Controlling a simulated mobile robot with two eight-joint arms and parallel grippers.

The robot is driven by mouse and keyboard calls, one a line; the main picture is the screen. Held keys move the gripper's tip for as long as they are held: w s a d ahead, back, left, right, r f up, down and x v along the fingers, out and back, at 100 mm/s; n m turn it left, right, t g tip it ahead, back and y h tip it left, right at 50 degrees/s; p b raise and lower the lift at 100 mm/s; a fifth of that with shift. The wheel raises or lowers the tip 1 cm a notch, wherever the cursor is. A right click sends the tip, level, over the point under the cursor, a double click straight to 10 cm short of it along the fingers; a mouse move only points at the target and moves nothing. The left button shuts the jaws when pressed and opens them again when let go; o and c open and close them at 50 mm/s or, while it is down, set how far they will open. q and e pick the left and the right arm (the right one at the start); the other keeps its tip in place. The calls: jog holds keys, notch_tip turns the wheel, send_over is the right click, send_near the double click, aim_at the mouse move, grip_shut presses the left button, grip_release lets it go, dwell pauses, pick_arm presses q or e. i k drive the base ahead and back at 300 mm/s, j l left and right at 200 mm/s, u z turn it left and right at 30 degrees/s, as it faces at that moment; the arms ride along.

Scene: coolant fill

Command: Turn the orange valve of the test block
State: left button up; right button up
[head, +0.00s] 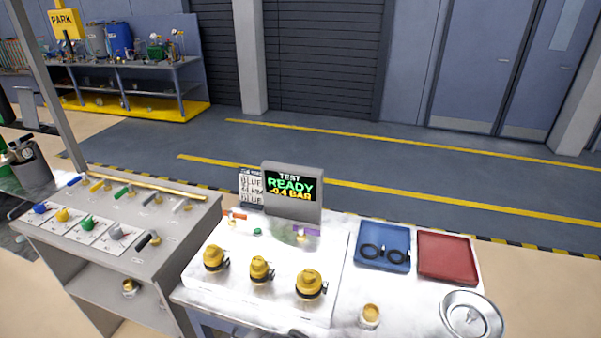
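The test block is a white-topped bench (340,240) in the lower middle of the head view. A grey display (292,192) at its back edge reads "TEST READY -0.4 BAR". The orange valve handle (237,215) lies on the bench top, left of the display's foot. A purple handle (306,230) sits to its right, with a small green button (258,231) between them. Three yellow-capped fittings (261,267) stand in a row in front. Neither of my grippers shows.
A grey stand (150,235) with several coloured handles and knobs is at the left. A blue tray (366,234) with black rings, a red tray (447,257) and a round metal dish (470,314) are on the right of the bench. Open floor lies behind.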

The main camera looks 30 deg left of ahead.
aim_at(231, 215)
jog(key=u, duration=1.6)
jog(key=i+j+z, duration=0.1)
jog(key=i+z, duration=0.35)
jog(key=i+j+z, duration=0.15)
jog(key=z, duration=0.3)
jog(key=i, duration=0.1)
